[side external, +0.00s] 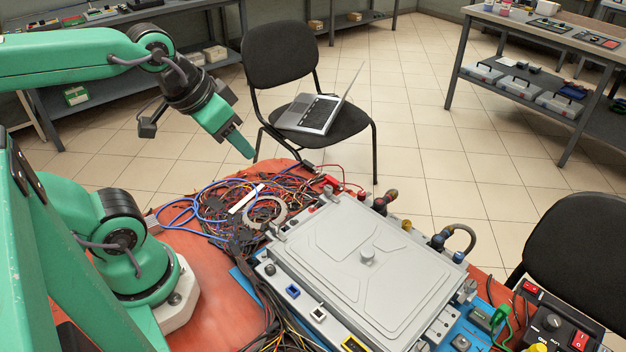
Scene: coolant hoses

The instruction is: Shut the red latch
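My gripper (243,146) hangs in the air at the upper left of the side external view, pointing down and right. It is above and behind the wire bundle and apart from the grey box (335,235). Its fingers overlap from this side, so their gap does not show; no held object is visible. A small red part (330,182) shows by the box's far left corner; I cannot tell whether it is the latch. Dark hose ends with red, yellow and blue parts (437,241) stand along the box's far right edge. Whether any latch is open is too small to tell.
Tangled wires (225,205) cover the orange table (200,255) left of the box. Blue, white and yellow connectors (318,314) line its near side. A control panel with red switches (560,325) is at lower right. A chair with a laptop (310,112) stands behind.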

